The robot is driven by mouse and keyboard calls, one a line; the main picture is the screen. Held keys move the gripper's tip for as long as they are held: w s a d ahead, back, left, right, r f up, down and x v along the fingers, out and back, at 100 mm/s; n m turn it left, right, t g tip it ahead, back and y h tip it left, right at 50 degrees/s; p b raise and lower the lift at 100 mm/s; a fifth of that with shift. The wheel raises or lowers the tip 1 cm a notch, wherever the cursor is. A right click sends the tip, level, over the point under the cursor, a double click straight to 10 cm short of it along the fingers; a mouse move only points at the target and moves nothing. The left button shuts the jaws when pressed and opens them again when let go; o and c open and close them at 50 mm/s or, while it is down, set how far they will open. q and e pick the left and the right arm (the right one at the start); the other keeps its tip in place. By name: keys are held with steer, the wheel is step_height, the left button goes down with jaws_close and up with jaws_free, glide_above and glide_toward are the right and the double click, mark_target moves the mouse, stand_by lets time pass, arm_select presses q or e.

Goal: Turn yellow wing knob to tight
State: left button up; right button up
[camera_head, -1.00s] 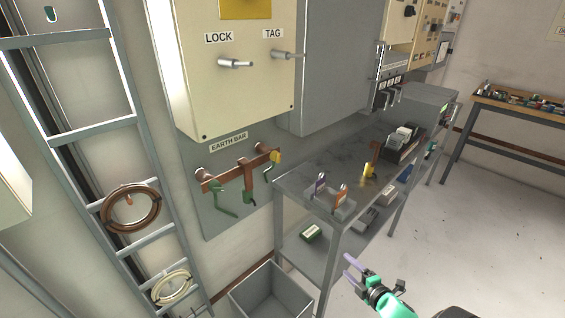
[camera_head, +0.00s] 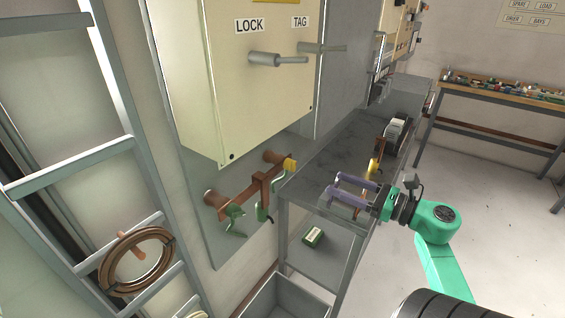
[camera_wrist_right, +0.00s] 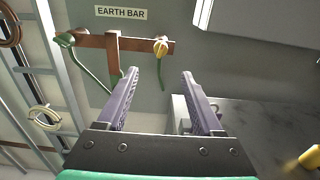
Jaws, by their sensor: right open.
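The yellow wing knob (camera_head: 290,164) sits at the right end of the copper earth bar (camera_head: 236,194) on the wall panel. In the right wrist view the knob (camera_wrist_right: 160,47) is beyond my fingertips, roughly between them in the picture. A green cable hangs below it. My right gripper (camera_head: 338,186) is open and empty, over the front end of the grey bench, to the right of the knob and apart from it. Its two purple fingers (camera_wrist_right: 158,85) point toward the earth bar in the wrist view. My left gripper is not in view.
A cream cabinet with LOCK and TAG pegs (camera_head: 278,58) overhangs the earth bar. The grey bench (camera_head: 335,150) stands to the right of it, with a green box (camera_head: 313,237) on its lower shelf. A grey bin (camera_head: 283,300) and a ladder rack (camera_head: 75,165) are nearby.

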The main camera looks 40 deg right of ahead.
mark_target(295, 166)
arm_select(q)
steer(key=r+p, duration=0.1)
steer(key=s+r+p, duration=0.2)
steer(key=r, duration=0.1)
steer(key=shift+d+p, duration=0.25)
steer(key=shift+p, duration=0.05)
arm_select(e)
steer(key=x, duration=1.3)
steer(key=shift+w, duration=0.15)
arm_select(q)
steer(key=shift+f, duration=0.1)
arm_select(e)
jaws_close()
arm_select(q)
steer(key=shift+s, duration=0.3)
